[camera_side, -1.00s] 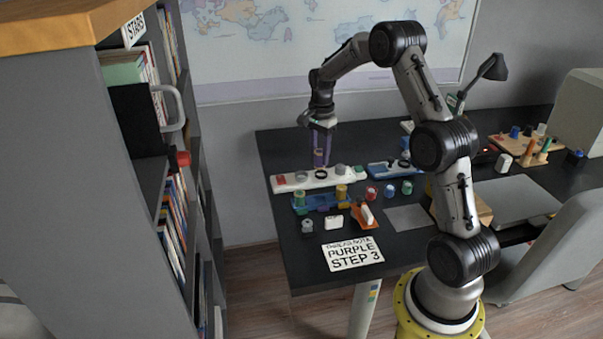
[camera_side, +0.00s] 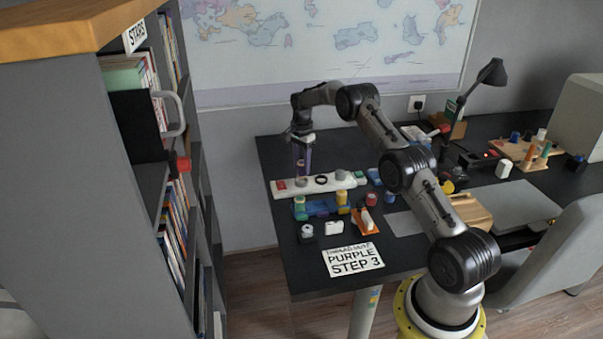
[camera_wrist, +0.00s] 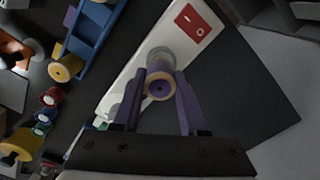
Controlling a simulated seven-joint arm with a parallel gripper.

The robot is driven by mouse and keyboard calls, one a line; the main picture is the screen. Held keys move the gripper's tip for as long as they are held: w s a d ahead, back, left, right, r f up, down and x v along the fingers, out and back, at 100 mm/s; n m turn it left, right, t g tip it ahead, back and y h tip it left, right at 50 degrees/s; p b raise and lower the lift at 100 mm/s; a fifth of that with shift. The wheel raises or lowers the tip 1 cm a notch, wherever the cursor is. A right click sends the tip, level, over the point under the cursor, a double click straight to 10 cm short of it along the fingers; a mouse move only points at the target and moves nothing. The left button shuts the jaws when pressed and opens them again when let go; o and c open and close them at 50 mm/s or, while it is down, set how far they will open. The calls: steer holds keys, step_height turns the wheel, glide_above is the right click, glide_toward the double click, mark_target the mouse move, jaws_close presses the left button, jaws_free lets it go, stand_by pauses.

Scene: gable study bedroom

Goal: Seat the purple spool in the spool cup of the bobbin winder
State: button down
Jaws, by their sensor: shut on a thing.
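The purple spool (camera_wrist: 160,85), with a tan end face, is between the fingers of my gripper (camera_wrist: 160,92), which is shut on it. In the side view my gripper (camera_side: 301,171) is low over the left part of the white bobbin winder (camera_side: 343,182). The winder (camera_wrist: 128,78) carries a red switch (camera_wrist: 191,21). A pale grey round cup (camera_wrist: 159,55) on the winder lies just beyond the spool in the wrist view and is partly covered by it. I cannot tell whether the spool's lower end is inside the cup or above it.
A blue rack (camera_side: 322,207) with yellow spools stands in front of the winder. Small spools and an orange stand (camera_side: 363,220) are nearby. A card reading PURPLE STEP 3 (camera_side: 352,259) lies at the table's front. The bookshelf (camera_side: 172,165) is to the left.

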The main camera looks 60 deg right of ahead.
mark_target(302, 173)
steer(key=shift+w+d+f, duration=0.1)
steer(key=shift+w+f, duration=0.05)
steer(key=shift+f, duration=1.55)
steer(key=shift+f, duration=0.1)
steer(key=shift+c, duration=2.2)
jaws_free()
